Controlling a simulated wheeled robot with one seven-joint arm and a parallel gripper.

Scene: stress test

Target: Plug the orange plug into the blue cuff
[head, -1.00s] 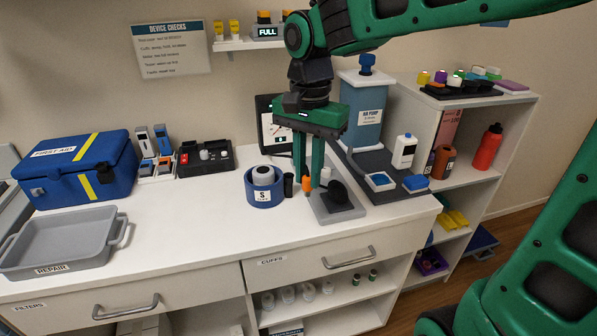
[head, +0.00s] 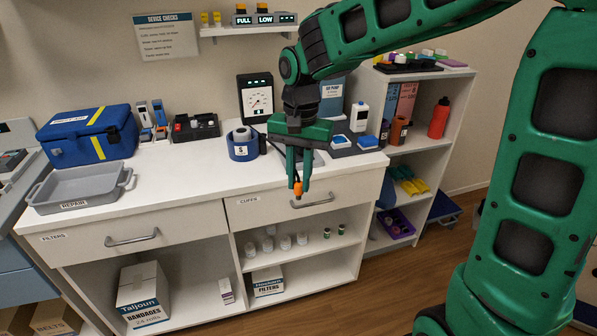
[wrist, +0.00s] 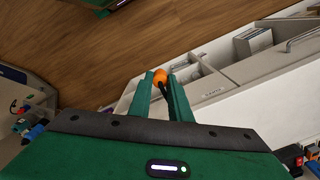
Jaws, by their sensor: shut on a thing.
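My gripper (head: 297,178) points down with its fingers closed on the orange plug (head: 298,189). The plug shows at the fingertips, in front of the CUFFS drawer face in the head view. The wrist view also shows the plug (wrist: 160,77) between the fingertips, with a dark lead below it. The blue cuff (head: 243,153) is a rolled ring with a white S label, standing on the counter to the left of my gripper. A grey cylinder sits in its middle. The cuff's socket cannot be made out.
The white counter (head: 170,180) has free room left of the cuff. The grey repair tray (head: 80,185) and the blue first aid box (head: 85,130) stand at left. A drawer handle (head: 312,200) is close by the plug. A gauge (head: 256,98) stands behind the cuff.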

